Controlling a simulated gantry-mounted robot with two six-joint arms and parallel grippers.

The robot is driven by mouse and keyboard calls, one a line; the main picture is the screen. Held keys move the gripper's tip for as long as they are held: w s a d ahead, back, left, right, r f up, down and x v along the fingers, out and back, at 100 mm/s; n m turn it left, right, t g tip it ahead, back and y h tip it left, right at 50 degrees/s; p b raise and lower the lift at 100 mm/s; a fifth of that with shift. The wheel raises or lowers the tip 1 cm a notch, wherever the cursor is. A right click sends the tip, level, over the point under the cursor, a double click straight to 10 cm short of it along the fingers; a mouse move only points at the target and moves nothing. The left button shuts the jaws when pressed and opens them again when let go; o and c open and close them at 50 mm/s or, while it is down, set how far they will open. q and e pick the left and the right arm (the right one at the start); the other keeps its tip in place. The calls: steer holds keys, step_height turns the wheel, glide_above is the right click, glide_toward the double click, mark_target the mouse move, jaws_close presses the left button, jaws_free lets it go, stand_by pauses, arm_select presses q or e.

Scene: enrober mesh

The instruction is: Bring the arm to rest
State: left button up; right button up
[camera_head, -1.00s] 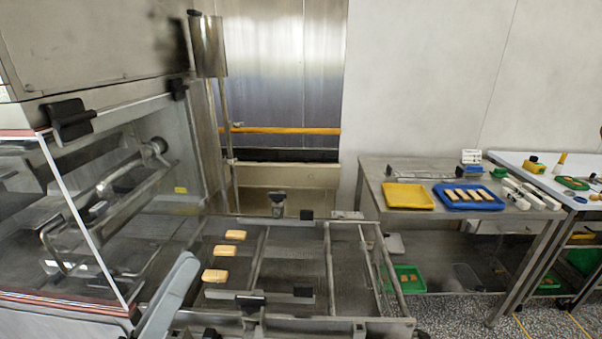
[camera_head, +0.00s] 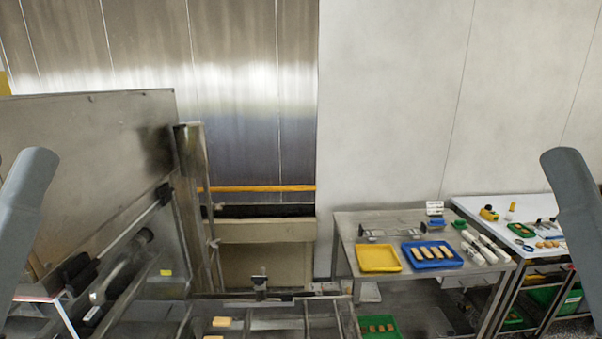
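Parts of my two arms show as grey links at the left and right edges of the head view. Neither gripper is in the picture, so I cannot see their fingers or whether they hold anything. The steel enrober machine (camera_head: 85,170) stands at the left. Its mesh bed frame (camera_head: 275,325) is cut off by the bottom edge. Pale bars (camera_head: 221,322) lie on the bed at the lower left, partly out of view.
A steel table (camera_head: 400,220) at the right holds a yellow tray (camera_head: 378,270) and a blue tray (camera_head: 407,262) with several bars. A green crate (camera_head: 365,323) sits low beside it. A white-topped table (camera_head: 480,211) stands farther right. Bare wall fills the upper right.

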arm_select(q)
step_height(320, 180, up, 16)
steer(key=p, duration=1.2)
steer(key=shift+r+p, duration=0.2)
steer(key=shift+p, duration=0.15)
arm_select(e)
step_height(320, 180, up, 16)
steer(key=shift+r, duration=0.2)
